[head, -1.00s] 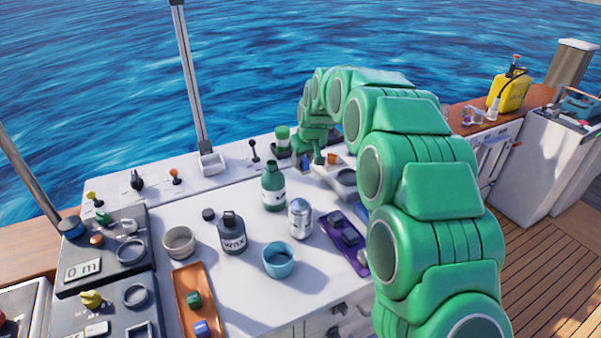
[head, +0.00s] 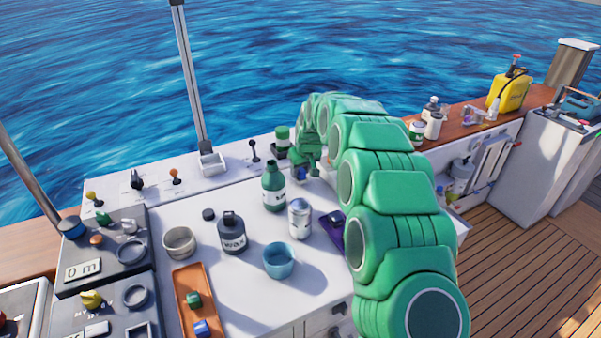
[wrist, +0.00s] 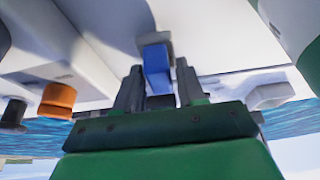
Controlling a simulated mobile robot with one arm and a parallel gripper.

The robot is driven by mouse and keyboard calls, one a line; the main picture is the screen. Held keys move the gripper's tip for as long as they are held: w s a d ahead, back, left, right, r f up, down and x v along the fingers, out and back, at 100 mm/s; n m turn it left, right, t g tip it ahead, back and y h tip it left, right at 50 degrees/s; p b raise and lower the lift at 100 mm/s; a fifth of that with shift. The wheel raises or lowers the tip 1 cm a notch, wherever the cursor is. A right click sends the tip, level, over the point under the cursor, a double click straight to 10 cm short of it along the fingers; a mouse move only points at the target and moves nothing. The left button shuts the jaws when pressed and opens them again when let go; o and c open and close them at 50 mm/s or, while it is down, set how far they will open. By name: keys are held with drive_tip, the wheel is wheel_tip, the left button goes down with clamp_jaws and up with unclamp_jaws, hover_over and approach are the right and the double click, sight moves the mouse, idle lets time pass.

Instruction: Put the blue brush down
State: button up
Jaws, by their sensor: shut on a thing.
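The blue brush (wrist: 157,68) is between the two dark fingers of my gripper (wrist: 158,88) in the wrist view. My gripper is shut on it. A grey patch shows at the brush's far end; I cannot tell whether it touches the white surface there. In the head view my gripper (head: 305,170) points down at the back of the white counter (head: 190,225), just right of the green bottle (head: 273,188). Only a small blue bit of the brush shows there. My arm hides much of the area to its right.
A silver can (head: 300,218), a dark wax bottle (head: 232,236), a light blue cup (head: 279,260) and a partly hidden purple tray (head: 332,228) stand on the counter. A green-topped jar (head: 282,140) is behind my gripper. An orange tray (head: 191,285) lies at the front left.

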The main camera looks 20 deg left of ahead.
drive_tip(key=shift+f, duration=0.6)
drive_tip(key=shift+f, duration=0.15)
drive_tip(key=o, duration=1.2)
drive_tip(key=shift+c, duration=0.2)
drive_tip(key=shift+r, duration=0.2)
